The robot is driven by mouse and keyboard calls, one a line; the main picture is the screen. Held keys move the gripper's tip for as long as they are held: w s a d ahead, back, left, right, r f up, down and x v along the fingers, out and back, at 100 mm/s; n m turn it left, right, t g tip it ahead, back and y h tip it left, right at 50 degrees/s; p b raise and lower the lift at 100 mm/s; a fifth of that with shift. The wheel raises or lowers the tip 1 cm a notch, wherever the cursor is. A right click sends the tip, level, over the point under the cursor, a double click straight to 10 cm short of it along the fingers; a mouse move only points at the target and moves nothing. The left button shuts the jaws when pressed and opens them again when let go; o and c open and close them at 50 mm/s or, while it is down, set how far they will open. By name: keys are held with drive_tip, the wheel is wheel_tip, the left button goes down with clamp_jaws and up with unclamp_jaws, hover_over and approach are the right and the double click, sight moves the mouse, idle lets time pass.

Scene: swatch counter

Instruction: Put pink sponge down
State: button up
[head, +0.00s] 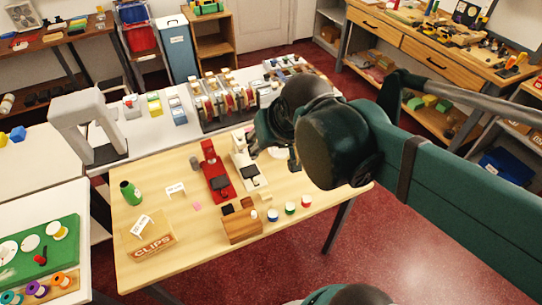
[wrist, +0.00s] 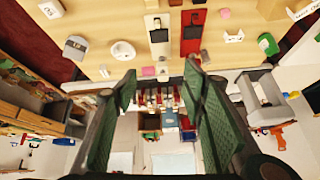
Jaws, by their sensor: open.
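A small pink block (wrist: 148,71), seemingly the sponge, shows between my fingertips in the wrist view, near the table's back edge. I cannot tell whether it touches a finger.
A white tool (head: 246,165) stands beside the red one. A rack of rolls (head: 222,98) stands behind.

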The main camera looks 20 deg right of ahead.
drive_tip(key=shift+s+a+f+n+t, duration=0.15)
drive_tip(key=shift+s+f+n, duration=0.1)
drive_tip(key=shift+s, duration=0.3)
drive_tip(key=shift+s+f+n+t, duration=0.1)
drive_tip(key=shift+s+f+n, duration=0.15)
drive_tip(key=shift+s, duration=0.35)
drive_tip(key=shift+s+a+f+n+t, duration=0.1)
drive_tip(key=shift+s+f+n+t, duration=0.15)
drive_tip(key=shift+s, duration=0.3)
